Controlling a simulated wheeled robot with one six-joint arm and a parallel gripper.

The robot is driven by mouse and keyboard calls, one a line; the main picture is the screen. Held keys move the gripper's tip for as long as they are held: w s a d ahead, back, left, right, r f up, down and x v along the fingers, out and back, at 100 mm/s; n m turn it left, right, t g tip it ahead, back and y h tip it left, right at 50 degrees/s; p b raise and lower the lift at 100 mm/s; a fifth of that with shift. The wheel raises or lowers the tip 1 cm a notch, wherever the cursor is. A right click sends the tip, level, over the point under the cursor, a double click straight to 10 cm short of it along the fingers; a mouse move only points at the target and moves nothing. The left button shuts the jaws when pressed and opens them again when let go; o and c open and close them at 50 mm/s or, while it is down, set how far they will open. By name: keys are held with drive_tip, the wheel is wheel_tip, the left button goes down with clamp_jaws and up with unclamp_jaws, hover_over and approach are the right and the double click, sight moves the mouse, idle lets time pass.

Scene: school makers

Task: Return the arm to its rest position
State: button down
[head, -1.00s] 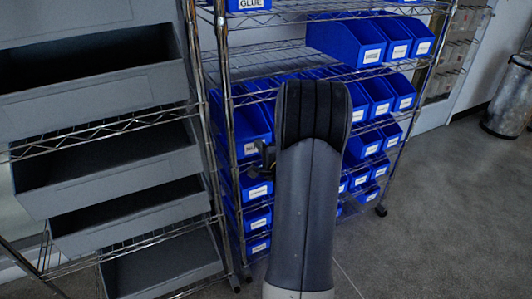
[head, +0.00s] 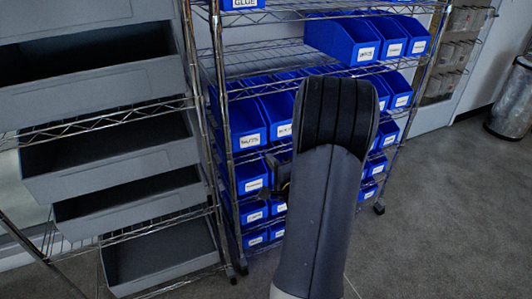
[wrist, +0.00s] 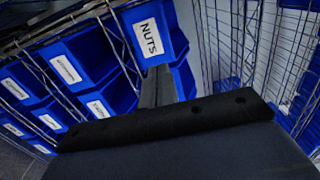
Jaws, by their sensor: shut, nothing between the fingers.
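My arm (head: 325,200) stands upright in the middle of the head view, its dark rounded top in front of the blue bins. A small dark part of my gripper (head: 275,175) shows at the arm's left side; the rest is hidden behind the arm. In the wrist view, my gripper's dark body fills the lower part, and its fingers (wrist: 158,88) are together with nothing held. They point toward a blue bin labelled NUTS (wrist: 150,35); I cannot tell the gap between them.
A wire rack with several labelled blue bins (head: 243,120) stands behind my arm. A rack of grey open bins (head: 100,87) is close on the left. A round metal bin (head: 508,105) stands far right. The grey floor (head: 450,220) at the right is clear.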

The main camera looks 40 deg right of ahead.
drive_tip(key=shift+v, duration=1.05)
